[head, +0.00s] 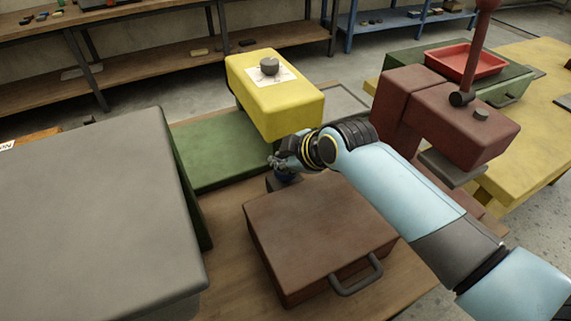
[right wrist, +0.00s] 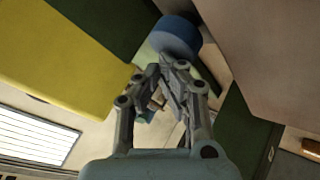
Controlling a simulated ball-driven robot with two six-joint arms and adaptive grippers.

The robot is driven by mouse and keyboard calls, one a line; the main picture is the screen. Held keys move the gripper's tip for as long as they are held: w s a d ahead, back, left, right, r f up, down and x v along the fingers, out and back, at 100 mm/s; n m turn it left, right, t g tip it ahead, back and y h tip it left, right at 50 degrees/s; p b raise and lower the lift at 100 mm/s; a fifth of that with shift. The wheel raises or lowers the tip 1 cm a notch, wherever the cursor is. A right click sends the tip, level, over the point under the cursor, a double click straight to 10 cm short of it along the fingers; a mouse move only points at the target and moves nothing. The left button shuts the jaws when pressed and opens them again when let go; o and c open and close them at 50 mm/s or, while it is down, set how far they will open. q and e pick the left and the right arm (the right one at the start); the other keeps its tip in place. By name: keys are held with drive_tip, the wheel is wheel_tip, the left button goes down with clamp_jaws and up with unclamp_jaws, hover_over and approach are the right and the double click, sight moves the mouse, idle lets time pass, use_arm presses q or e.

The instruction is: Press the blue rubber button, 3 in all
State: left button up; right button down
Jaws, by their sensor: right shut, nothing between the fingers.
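The blue rubber button (head: 287,178) shows as a small dark blue patch beneath my right gripper in the head view, mostly covered by it. In the right wrist view it is a round blue knob (right wrist: 175,36) just beyond the fingertips. My right gripper (head: 275,163) is shut and empty, its tips right at the button; it also shows in the right wrist view (right wrist: 167,66). I cannot tell whether the tips touch the button. My left gripper is not in view.
A brown case (head: 318,228) with a handle lies in front of the gripper. A yellow block-shaped machine head (head: 290,107) stands behind over a green plate (head: 215,148). A large grey box (head: 85,215) fills the left. A dark red press (head: 450,120) stands right.

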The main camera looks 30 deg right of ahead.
drive_tip(key=shift+f+b, duration=0.3)
drive_tip(key=shift+f, duration=0.3)
idle(0.6)
drive_tip(key=shift+r+p, duration=1.45)
wheel_tip(320, 180, up, 5)
drive_tip(key=p, duration=0.5)
drive_tip(key=shift+s+f, duration=0.1)
idle(1.2)
